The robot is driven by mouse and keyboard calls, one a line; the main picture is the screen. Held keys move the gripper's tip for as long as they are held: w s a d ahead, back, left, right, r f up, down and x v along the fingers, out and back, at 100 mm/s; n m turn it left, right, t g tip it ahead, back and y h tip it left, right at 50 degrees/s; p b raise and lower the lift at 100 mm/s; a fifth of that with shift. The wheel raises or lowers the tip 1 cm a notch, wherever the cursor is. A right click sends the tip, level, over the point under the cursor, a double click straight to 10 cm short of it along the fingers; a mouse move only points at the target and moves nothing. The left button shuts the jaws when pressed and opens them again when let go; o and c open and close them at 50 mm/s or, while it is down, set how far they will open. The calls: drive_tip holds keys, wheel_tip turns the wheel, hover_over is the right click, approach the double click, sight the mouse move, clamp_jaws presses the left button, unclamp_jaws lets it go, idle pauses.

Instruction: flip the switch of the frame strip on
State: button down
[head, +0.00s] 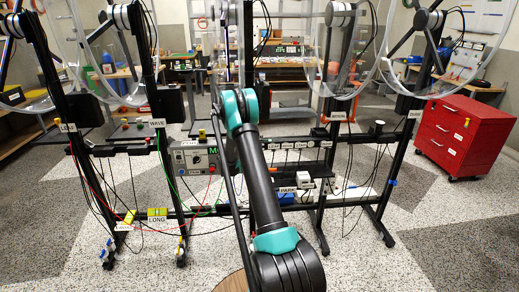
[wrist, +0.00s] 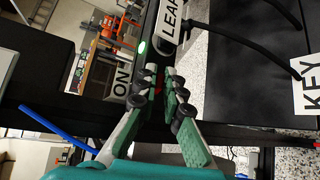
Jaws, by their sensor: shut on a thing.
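In the wrist view, the frame strip (wrist: 150,30) is a dark bar running up the picture, with a white ON label (wrist: 122,80) at its left and a small pale green spot on it. My gripper (wrist: 163,82) has its green-grey fingers with black pads closed together at the strip, just right of the ON label. A small red bit, apparently the switch (wrist: 159,86), shows between the fingertips. The fingers hide most of it, so its position cannot be told. In the head view, my arm hides the gripper.
A LEAP label (wrist: 172,18) sits close above the fingertips, and a KEY label (wrist: 308,75) hangs at the right with a black cable nearby. In the head view, black stands with clear wheels and hanging cables surround my arm. A red cabinet (head: 466,135) stands right.

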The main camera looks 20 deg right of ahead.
drive_tip(key=c, duration=1.6)
unclamp_jaws()
drive_tip(key=shift+c, duration=0.2)
drive_tip(key=v, duration=1.2)
drive_tip(key=shift+w, duration=0.1)
